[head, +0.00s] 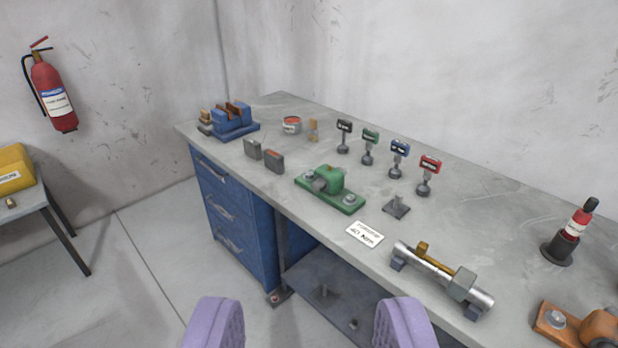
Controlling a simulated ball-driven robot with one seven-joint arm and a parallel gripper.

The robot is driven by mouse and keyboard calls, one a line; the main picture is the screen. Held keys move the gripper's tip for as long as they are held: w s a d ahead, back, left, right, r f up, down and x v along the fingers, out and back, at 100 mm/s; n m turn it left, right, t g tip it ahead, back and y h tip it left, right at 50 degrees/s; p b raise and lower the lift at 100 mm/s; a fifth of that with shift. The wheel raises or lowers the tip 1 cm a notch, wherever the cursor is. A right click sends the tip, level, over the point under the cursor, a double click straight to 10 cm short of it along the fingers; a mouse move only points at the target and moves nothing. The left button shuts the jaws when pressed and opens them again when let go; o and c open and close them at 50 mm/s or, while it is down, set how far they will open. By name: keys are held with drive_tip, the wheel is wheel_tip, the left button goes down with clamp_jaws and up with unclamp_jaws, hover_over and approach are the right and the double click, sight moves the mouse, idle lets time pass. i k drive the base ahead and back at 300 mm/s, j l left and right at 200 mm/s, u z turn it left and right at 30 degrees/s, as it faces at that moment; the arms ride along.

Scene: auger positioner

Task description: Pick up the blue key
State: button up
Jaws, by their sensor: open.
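The blue key (399,147) stands upright on the workbench, with a blue labelled head on a short grey stem. It is third from the left in a row, between the green key (370,137) and the red key (430,165); the black key (344,127) is at the left end. My gripper (309,318) shows as two purple fingers at the bottom edge, wide apart with nothing between them. It is in front of the bench, well short of the blue key.
On the grey workbench (490,225), a green bearing block (330,192), a small grey stand (397,207), a white card (365,235) and a metal shaft (440,273) lie nearer than the keys. A blue vise (233,120) is at far left, a red-topped bottle (578,220) at right.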

sight(400, 149)
drive_tip(key=i+j+z, duration=0.35)
drive_tip(key=i, duration=0.65)
drive_tip(key=i+j+z, duration=0.4)
drive_tip(key=i+j, duration=0.3)
drive_tip(key=i, duration=0.2)
drive_tip(key=i+j+z, duration=0.35)
drive_tip(key=i+j, duration=0.45)
drive_tip(key=j, duration=0.1)
